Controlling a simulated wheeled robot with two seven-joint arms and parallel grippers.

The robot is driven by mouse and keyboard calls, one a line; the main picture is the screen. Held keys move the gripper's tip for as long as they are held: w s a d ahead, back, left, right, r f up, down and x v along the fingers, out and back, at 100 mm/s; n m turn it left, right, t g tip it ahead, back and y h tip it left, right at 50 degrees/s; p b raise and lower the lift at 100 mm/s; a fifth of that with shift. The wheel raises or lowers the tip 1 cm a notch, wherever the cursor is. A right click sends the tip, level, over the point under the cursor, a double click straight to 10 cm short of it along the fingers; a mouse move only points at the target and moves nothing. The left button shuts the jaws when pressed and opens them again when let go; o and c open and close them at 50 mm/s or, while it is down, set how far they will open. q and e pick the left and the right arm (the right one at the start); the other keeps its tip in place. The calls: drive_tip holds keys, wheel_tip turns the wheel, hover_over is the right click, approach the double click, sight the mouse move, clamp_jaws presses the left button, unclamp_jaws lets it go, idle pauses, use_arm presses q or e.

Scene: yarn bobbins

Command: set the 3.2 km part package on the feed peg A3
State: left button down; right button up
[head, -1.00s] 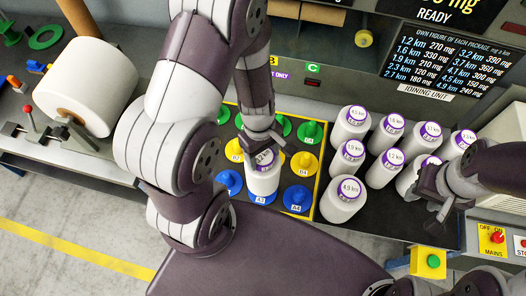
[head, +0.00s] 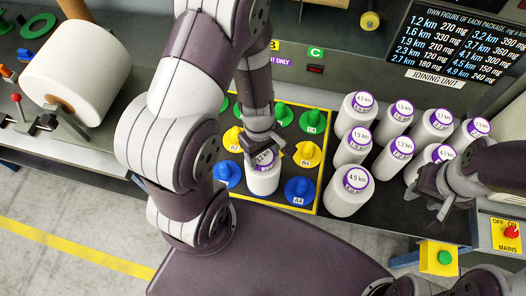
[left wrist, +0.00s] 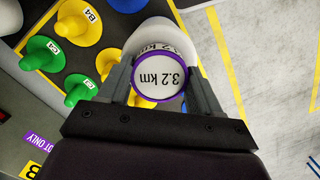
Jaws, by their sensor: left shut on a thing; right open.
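The 3.2 km part package (head: 262,181) is a white bobbin with a purple-rimmed label. My left gripper (head: 262,150) is shut on its top, above the front row of blue pegs. The package appears upright between the blue peg at its left (head: 227,174) and blue peg A4 (head: 300,191). It hides feed peg A3, and I cannot tell whether it is fully down on it. In the left wrist view the package label (left wrist: 160,75) sits between both fingers. My right gripper (head: 436,192) is open and empty, beside the package group at the right.
Several white packages stand right of the peg board, the 4.9 km one (head: 347,194) nearest. Yellow peg B4 (head: 307,154) and green peg C4 (head: 311,121) stand behind. A large white roll (head: 80,70) is at left.

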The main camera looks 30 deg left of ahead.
use_arm(q)
drive_tip(key=shift+f, duration=0.35)
idle(0.3)
drive_tip(key=shift+c, duration=0.6)
unclamp_jaws()
drive_tip(key=shift+r, duration=0.45)
wheel_tip(320, 180, up, 12)
drive_tip(key=a+p, duration=0.1)
drive_tip(key=shift+w+p, duration=0.3)
drive_tip(key=shift+a+f, duration=0.1)
